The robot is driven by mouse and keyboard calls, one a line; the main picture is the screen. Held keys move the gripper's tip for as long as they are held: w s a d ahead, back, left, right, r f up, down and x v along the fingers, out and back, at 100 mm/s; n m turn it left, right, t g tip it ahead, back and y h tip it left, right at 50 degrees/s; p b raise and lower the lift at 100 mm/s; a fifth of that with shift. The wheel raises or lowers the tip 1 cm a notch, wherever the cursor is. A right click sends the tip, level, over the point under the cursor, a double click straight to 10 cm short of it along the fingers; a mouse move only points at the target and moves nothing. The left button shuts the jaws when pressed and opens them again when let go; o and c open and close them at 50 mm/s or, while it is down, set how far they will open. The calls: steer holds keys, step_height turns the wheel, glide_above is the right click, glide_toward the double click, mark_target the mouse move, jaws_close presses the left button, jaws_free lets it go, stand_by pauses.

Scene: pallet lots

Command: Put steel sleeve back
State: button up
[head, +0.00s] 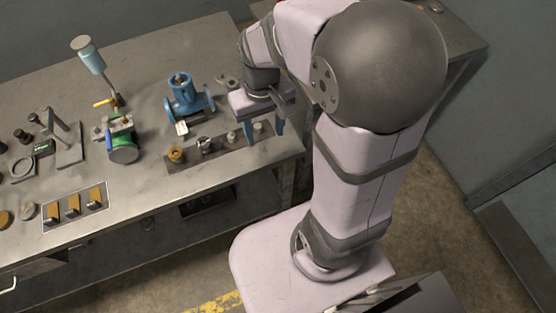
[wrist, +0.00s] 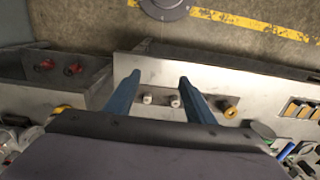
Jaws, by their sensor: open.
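A dark strip (head: 219,147) lies near the front edge of the bench and carries a row of small parts. Two pale steel-coloured pieces stand at its right end, one (head: 232,136) left of the other (head: 258,128). I cannot tell which piece is the steel sleeve. A shiny piece (head: 206,145) and a brass one (head: 176,154) stand further left. My gripper (head: 258,137) is open and empty over the right end of the strip. In the wrist view, both pale pieces (wrist: 147,99) (wrist: 174,101) show between the blue fingers (wrist: 160,76); the brass piece (wrist: 230,112) is outside them.
A blue flanged valve (head: 183,97) stands behind the strip, and a green machine (head: 121,140) to its left. A tray of brass pieces (head: 75,208) lies at the front left. A lamp-like stand (head: 90,60) rises at the back. Bare bench lies before the strip.

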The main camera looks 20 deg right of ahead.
steer(key=s+f, duration=0.2)
steer(key=s, duration=0.5)
steer(key=shift+s+f, duration=0.35)
steer(key=shift+s, duration=0.05)
